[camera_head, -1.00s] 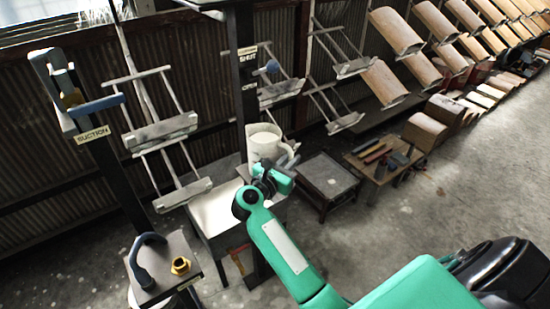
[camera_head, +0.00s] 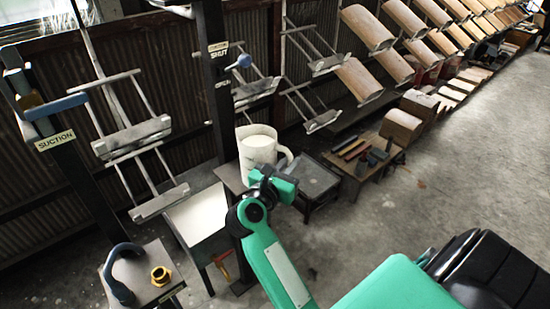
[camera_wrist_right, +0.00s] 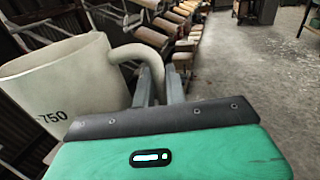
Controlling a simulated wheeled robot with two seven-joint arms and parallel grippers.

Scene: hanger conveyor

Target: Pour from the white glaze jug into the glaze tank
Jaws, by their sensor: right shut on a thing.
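The white jug (camera_head: 257,150) is upright or nearly so, right of the dark post in the head view. In the right wrist view the jug (camera_wrist_right: 70,85) fills the left side, with "750" on its wall. My right gripper (camera_wrist_right: 158,88) is shut on the jug's handle (camera_wrist_right: 138,54); in the head view my right gripper (camera_head: 282,170) is at the jug's right side. The glaze tank (camera_head: 208,244) stands left of and below the jug, with a pale surface inside. The jug's base is partly hidden by my gripper. My left gripper is out of view.
A dark post (camera_head: 217,90) with a blue-knobbed lever (camera_head: 243,61) and a "SHUT" label rises behind the tank. A low dark table (camera_head: 315,180) stands right of the jug. Hanging racks line the wall; the right floor is clear.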

